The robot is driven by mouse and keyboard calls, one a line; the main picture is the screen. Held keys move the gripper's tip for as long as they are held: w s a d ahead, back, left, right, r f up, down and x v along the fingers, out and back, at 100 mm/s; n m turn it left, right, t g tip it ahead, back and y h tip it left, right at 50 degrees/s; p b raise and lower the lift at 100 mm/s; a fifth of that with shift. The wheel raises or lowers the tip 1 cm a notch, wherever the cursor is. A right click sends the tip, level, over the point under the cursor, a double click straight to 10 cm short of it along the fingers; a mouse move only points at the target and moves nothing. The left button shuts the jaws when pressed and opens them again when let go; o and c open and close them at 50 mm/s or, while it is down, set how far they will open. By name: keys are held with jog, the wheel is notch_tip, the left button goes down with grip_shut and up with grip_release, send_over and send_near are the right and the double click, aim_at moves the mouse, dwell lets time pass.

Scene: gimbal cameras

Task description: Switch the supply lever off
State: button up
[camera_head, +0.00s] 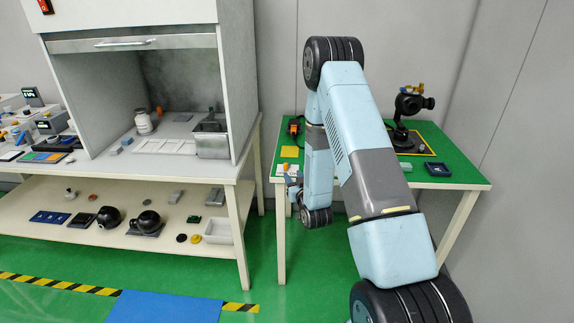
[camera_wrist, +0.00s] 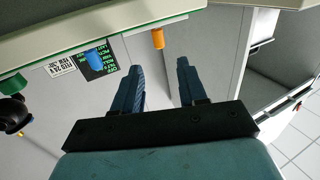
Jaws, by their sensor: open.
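In the wrist view a small orange-capped upright piece (camera_wrist: 158,39), which looks like the lever, stands at the edge of the green table. It appears just beyond and between my fingertips, apart from both. A blue knob-like piece (camera_wrist: 95,57) stands to its left by a black label with green lettering, partly unreadable. My gripper (camera_wrist: 159,66) is open with nothing between its fingers. In the head view my gripper (camera_head: 293,186) is at the table's near left edge, close to a small orange piece (camera_head: 286,167) on a pale plate. The lever's setting cannot be told.
The green table (camera_head: 450,165) holds a black gimbal camera (camera_head: 412,103) at the back right and a dark blue tray (camera_head: 438,169). A yellow pad (camera_head: 289,152) lies behind the pale plate. A white bench with a hood (camera_head: 140,168) stands to the left, across a narrow gap.

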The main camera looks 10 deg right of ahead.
aim_at(286, 165)
jog(key=w, duration=0.9)
jog(key=shift+w+a, duration=0.35)
jog(key=shift+w, duration=0.05)
grip_shut()
